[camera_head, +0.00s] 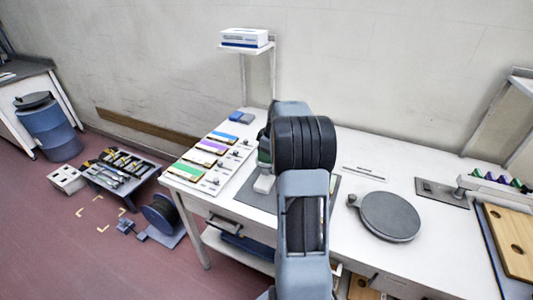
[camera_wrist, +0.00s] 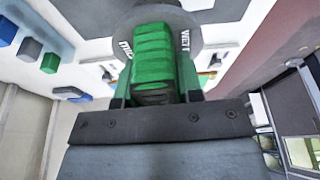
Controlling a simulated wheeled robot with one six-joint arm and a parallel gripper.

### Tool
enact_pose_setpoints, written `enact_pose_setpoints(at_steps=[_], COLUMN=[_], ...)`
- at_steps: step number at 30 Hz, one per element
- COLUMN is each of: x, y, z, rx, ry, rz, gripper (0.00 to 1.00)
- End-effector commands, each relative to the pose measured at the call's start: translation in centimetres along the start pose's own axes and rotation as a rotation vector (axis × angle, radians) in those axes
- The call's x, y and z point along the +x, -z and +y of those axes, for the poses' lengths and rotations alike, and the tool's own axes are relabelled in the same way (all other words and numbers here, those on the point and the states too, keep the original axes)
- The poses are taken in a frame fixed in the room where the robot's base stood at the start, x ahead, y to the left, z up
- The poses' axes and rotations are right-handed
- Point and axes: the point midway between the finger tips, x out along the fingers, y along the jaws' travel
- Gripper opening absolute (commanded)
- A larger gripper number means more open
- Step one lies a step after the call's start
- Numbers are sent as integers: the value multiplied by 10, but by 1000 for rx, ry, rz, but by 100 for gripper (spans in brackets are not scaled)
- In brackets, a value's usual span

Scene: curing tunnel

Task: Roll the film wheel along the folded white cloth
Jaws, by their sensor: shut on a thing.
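In the wrist view my gripper (camera_wrist: 155,88) is shut on the ribbed green handle (camera_wrist: 152,45) of the film wheel. The wheel's grey disc (camera_wrist: 208,38) is beyond the handle and carries partly hidden dark lettering, including "WET". In the head view my arm covers most of the gripper; a bit of green (camera_head: 264,156) shows at its left edge. A small pale piece (camera_head: 264,184) shows below that, over a dark grey mat (camera_head: 248,197); I cannot tell whether it is the folded white cloth. Whether the wheel touches anything is hidden.
The white table (camera_head: 345,215) has a panel with coloured strips (camera_head: 205,160) at left and a round grey plate (camera_head: 390,216) at right. A blue block (camera_head: 241,117) lies at the back. A small shelf (camera_head: 247,48) stands behind. Wooden boards (camera_head: 512,240) lie far right.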

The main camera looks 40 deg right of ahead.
Motion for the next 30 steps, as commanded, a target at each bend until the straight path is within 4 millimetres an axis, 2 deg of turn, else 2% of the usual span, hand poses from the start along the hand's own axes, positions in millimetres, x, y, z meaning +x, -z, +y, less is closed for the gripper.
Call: enact_pose_setpoints(at_steps=[30], x=[8], y=[-2], z=[0], rx=[0], ry=[-1], rz=[0], gripper=[1])
